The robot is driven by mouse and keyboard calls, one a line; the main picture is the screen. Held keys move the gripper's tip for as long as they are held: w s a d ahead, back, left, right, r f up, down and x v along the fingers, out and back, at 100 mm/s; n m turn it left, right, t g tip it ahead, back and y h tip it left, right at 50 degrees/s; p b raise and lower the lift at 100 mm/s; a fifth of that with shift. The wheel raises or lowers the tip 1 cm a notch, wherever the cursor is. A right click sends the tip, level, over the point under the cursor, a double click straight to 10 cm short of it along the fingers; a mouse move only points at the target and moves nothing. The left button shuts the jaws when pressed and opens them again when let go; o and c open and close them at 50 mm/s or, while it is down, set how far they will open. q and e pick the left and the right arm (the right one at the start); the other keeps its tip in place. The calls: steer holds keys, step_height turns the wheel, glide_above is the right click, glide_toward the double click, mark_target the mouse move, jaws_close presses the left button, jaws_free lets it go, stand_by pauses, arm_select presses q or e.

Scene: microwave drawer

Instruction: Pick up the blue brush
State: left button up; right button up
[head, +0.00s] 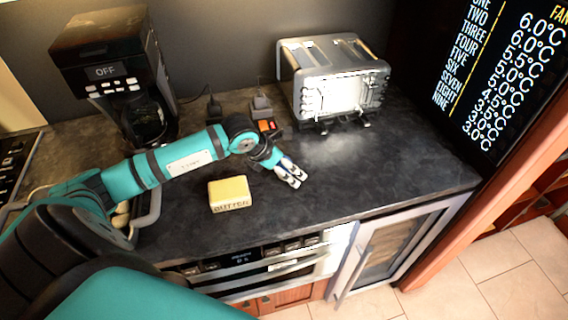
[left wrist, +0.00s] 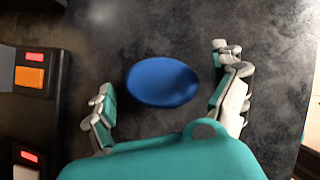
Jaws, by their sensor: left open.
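The blue brush shows in the left wrist view as a smooth blue oval (left wrist: 163,82), lying on the dark countertop between the two fingers of my left gripper (left wrist: 166,72). The fingers are spread wide, with a gap on each side of the oval. In the head view my left gripper (head: 289,173) points down at the counter, right of the butter block. There the gripper hides most or all of the brush. I cannot tell how high the fingers are above the counter. My right gripper is not in view.
A yellow butter block (head: 230,194) sits left of the gripper. A toaster (head: 335,82) stands behind to the right, a coffee maker (head: 118,75) at the back left. A socket strip with orange switches (left wrist: 30,77) lies nearby. The counter (head: 400,160) is clear to the right.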

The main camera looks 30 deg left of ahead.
arm_select(q)
steer(key=shift+w+f, duration=0.1)
steer(key=shift+c, duration=0.2)
steer(key=c, duration=1.2)
steer(key=shift+r, duration=0.25)
step_height(320, 180, up, 9)
steer(key=b, duration=0.2)
steer(key=shift+f+b, duration=0.2)
steer(key=shift+b, duration=0.15)
steer(key=shift+r, duration=0.5)
steer(key=o, duration=0.6)
steer(key=c, duration=0.5)
